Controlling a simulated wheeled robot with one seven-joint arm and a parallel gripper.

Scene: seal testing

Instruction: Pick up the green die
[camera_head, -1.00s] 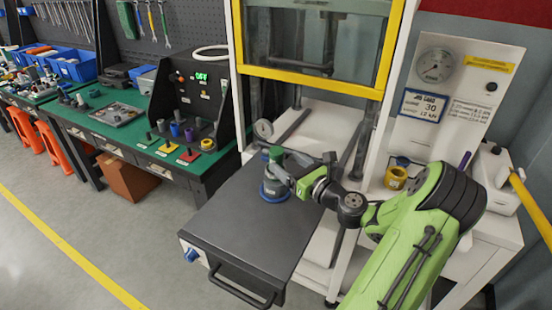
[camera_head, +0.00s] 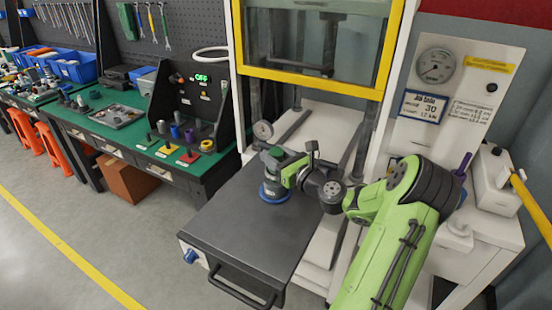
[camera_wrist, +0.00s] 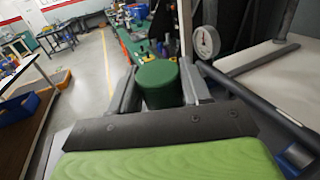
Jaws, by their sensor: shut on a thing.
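The green die (camera_wrist: 158,84) is a short, solid green cylinder. In the wrist view it stands between the two fingers of my gripper (camera_wrist: 160,92), which are shut on it from both sides. In the head view my gripper (camera_head: 272,164) is over the dark sliding table, and a little of the green die (camera_head: 275,152) shows at its fingertips. Directly below is a round grey piece with a blue ring base (camera_head: 275,194) on the table. My gripper hides the die's lower part, so I cannot tell whether it touches the piece below.
The dark sliding table (camera_head: 235,230) is otherwise clear. Behind it stands the press frame with a yellow-edged guard (camera_head: 310,80) and a dial gauge (camera_head: 263,130). A green bench (camera_head: 110,135) with coloured pieces is to the left.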

